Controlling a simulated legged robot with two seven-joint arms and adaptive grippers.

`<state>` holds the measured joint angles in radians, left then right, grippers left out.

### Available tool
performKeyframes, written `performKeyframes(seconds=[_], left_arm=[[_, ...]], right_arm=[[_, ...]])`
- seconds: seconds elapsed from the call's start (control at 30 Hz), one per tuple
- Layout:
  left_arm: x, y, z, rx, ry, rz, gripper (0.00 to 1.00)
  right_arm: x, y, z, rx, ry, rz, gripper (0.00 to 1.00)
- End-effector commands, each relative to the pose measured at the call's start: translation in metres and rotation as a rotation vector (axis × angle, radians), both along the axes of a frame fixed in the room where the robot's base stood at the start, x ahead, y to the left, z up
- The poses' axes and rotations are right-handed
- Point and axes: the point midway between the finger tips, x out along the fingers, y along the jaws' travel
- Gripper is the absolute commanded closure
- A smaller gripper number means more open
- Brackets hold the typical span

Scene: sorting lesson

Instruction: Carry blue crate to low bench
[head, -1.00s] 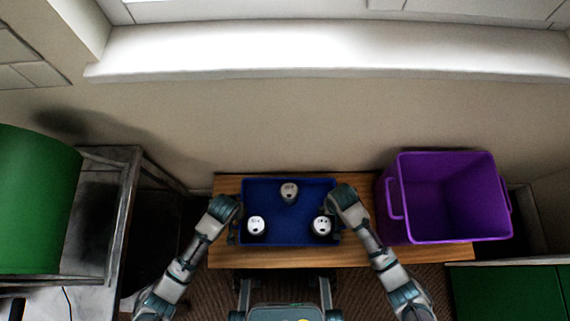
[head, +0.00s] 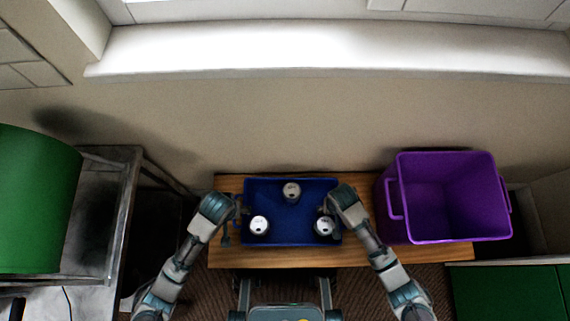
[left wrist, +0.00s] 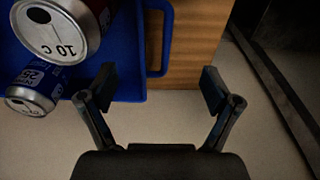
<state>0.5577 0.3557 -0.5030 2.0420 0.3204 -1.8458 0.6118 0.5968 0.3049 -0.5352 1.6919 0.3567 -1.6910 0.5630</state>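The blue crate (head: 290,239) rests on a wooden-topped bench (head: 359,253) and holds three cans, one at the back (head: 291,191), one at the front left (head: 259,226) and one at the front right (head: 324,226). My left gripper (head: 232,233) is just left of the crate. In the left wrist view the left gripper (left wrist: 158,84) is open and empty, with the crate's blue handle (left wrist: 164,40) just ahead of its fingers, apart from them. My right gripper (head: 336,220) is at the crate's right side; its fingers are too hidden to tell their state.
A purple bin (head: 452,239) stands on the bench's right end, close to my right arm. A green cylinder (head: 35,205) stands on a grey table (head: 123,200) at the left. A green surface (head: 505,292) is at the lower right. The wall is behind the bench.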

Motion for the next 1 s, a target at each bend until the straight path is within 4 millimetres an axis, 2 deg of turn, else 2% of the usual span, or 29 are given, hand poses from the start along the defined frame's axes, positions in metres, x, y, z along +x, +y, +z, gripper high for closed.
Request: performKeyframes(seconds=[0.1,0.3,0.57,0.6,0.67,0.7,1.0], left_arm=[[-0.003,-0.001,0.023,-0.002,-0.003,-0.002,0.11],[-0.006,0.000,0.043,0.000,0.001,0.000,0.11],[-0.007,0.000,0.045,0.000,0.001,-0.001,0.11],[-0.007,0.000,0.045,0.000,0.001,-0.001,0.11],[-0.007,0.000,0.045,0.000,0.001,-0.001,0.11],[-0.007,0.000,0.045,0.000,0.001,-0.001,0.11],[-0.007,0.000,0.045,0.000,0.001,-0.001,0.11]], right_arm=[[0.000,0.000,0.000,0.000,0.000,0.000,0.35],[0.000,0.000,0.000,0.000,0.000,0.000,0.35],[0.000,0.000,0.000,0.000,0.000,0.000,0.35],[0.000,0.000,0.000,0.000,0.000,0.000,0.32],[0.000,0.000,0.000,0.001,0.000,0.000,0.18],[0.000,0.000,0.000,0.001,0.000,0.000,0.14],[0.000,0.000,0.001,0.000,0.000,0.000,0.14]])
